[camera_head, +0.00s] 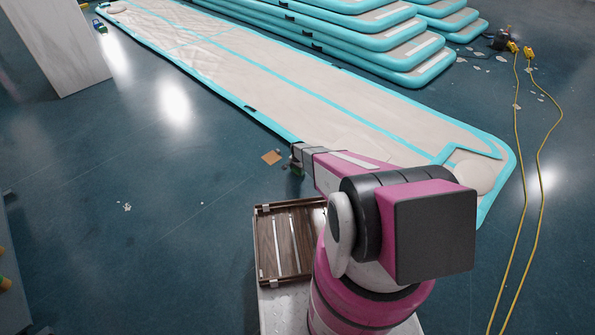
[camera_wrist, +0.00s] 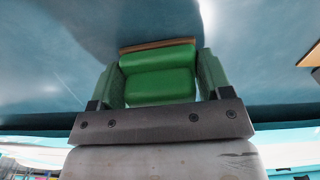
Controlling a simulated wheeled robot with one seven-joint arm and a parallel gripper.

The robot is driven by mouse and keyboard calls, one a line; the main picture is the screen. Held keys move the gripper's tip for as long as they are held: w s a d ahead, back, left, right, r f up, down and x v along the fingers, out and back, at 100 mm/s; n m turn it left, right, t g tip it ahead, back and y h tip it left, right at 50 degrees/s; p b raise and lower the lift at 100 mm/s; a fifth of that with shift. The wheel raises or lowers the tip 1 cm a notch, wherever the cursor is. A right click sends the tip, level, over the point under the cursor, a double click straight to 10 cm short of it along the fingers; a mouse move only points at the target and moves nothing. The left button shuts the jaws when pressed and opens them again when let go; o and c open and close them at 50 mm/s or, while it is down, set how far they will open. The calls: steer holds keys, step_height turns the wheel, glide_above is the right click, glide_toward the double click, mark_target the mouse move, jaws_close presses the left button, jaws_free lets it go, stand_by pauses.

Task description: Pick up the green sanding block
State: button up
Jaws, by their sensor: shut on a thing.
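The green sanding block (camera_wrist: 158,78) sits between the two fingers of my gripper (camera_wrist: 160,85) in the wrist view, with a brown strip along its far edge. The fingers, also green on their inner parts, press on its left and right sides, so my gripper is shut on it. I cannot tell whether the block touches the floor.
A brown slatted tray (camera_head: 285,245) is on my base. Yellow cables (camera_head: 520,200) lie at right. Open floor spreads to the left.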

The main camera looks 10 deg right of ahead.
steer(key=shift+r, duration=0.5)
step_height(320, 180, up, 3)
steer(key=s+a+r, duration=0.7)
steer(key=s, duration=0.2)
steer(key=shift+s+a, duration=0.1)
steer(key=shift+o, duration=1.1)
steer(key=shift+c, duration=0.3)
